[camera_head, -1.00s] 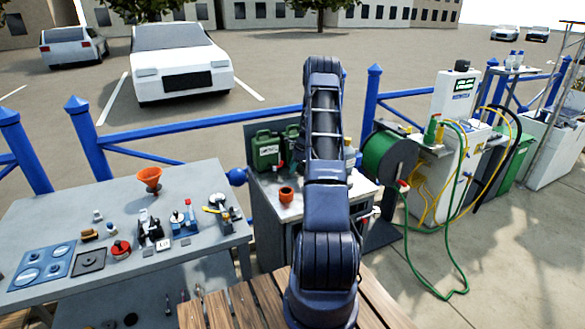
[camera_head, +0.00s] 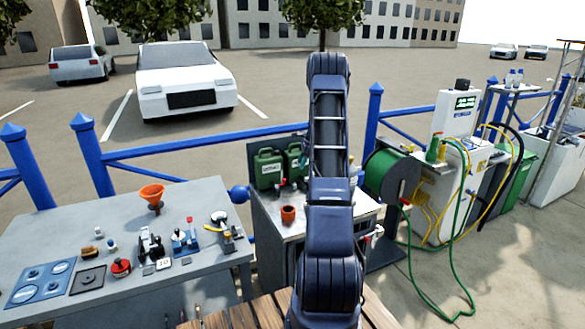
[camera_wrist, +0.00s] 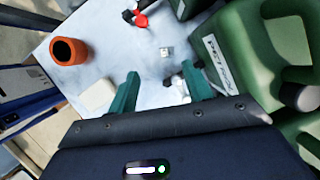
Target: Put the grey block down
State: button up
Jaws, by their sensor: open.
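My gripper (camera_wrist: 160,92) is open in the wrist view, its two teal fingers apart above the pale top of a small cabinet (camera_wrist: 100,28). Nothing is clamped between the fingers. A small light-grey block (camera_wrist: 166,52) lies on that top just beyond the fingertips; I cannot tell for sure whether it is the task's grey block. A cream-white block (camera_wrist: 97,95) lies left of the left finger. Small dark and white pieces show between the fingers, too small to name. In the head view my arm hides my gripper and part of the cabinet top (camera_head: 268,212).
An orange pot (camera_wrist: 68,50) stands at left on the cabinet, and a red-handled part (camera_wrist: 140,18) lies at the far side. Green cans (camera_wrist: 240,60) crowd the right. A grey workbench (camera_head: 60,225) with tools and a funnel (camera_head: 152,194) stands left; a hose reel (camera_head: 392,175) stands right.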

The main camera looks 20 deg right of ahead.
jog(key=s+a+r+n+h, duration=0.1)
jog(key=s+a+r+n, duration=0.4)
jog(key=s+a+r, duration=0.65)
jog(key=s+a+r+n+h, duration=0.1)
jog(key=s+a+r+n, duration=0.65)
jog(key=r, duration=0.65)
jog(key=s+a+n+t, duration=0.1)
jog(key=s+a+n, duration=0.2)
jog(key=s, duration=0.7)
jog(key=s+a+r+n+t+h, duration=0.1)
jog(key=s+a+n, duration=0.2)
jog(key=s, duration=0.7)
jog(key=s+a+n+h, duration=0.1)
jog(key=s+a+n, duration=0.2)
jog(key=s, duration=0.7)
jog(key=shift+s+a+r+t, duration=0.2)
jog(key=shift+s+a+t, duration=0.2)
jog(key=shift+a, duration=0.4)
